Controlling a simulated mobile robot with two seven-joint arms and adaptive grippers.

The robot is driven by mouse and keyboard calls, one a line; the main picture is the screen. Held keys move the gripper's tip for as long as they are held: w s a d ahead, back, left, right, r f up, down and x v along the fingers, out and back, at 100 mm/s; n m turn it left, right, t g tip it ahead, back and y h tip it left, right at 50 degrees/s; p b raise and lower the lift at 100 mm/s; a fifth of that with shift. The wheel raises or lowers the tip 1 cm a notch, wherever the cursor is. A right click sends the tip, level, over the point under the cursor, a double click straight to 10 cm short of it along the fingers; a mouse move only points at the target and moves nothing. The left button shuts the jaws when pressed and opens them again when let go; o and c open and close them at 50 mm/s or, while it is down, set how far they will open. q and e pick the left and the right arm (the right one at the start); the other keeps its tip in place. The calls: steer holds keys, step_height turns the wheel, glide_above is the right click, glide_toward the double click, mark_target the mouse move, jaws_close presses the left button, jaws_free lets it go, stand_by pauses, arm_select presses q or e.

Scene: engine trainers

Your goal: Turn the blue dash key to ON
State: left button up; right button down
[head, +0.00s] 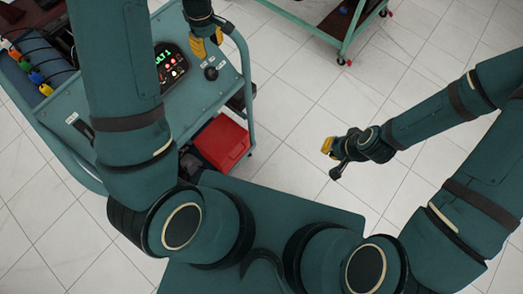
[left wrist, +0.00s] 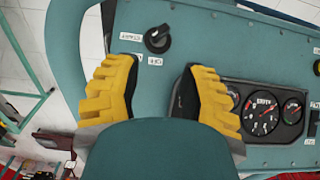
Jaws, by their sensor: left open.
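The dash key shows as a dark round knob (left wrist: 157,39) on the blue-green panel in the left wrist view, with small labels beside it, one reading OFF. It looks black rather than blue, and I cannot tell its setting. The same knob shows in the head view (head: 211,73). My left gripper (head: 206,45) is over the panel beside the knob. In the left wrist view its yellow-padded fingers (left wrist: 160,70) are spread and empty, with the knob past the tips, apart from them. My right gripper (head: 331,157) hangs over the floor, far from the panel; its opening is unclear.
Gauges (left wrist: 264,114) are set in the panel near one finger. The cart has a tubular rail (head: 243,62) around the panel and a red box (head: 221,142) lower down. Colored connectors (head: 36,77) sit at its left. Another cart frame (head: 343,30) stands at the top; tiled floor lies between.

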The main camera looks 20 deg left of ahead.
arm_select(q)
steer(key=s+d+f+m+h+b, duration=0.1)
steer(key=s+d+f+m+b, duration=0.3)
steer(key=d+f, duration=0.3)
steer(key=s+d+f+m+t+h+b, duration=0.1)
steer(key=s+d+f+m+b, duration=0.2)
steer(key=f, duration=0.9)
steer(key=s+d+f+m+h+b, duration=0.1)
steer(key=s+d+f+m+b, duration=0.3)
steer(key=s+d+f+b, duration=0.3)
steer(key=shift+s+d+f+m+t+h+b, duration=0.35)
steer(key=shift+s+d+f, duration=1.05)
steer(key=shift+d, duration=0.7)
steer(key=shift+s+r, duration=0.1)
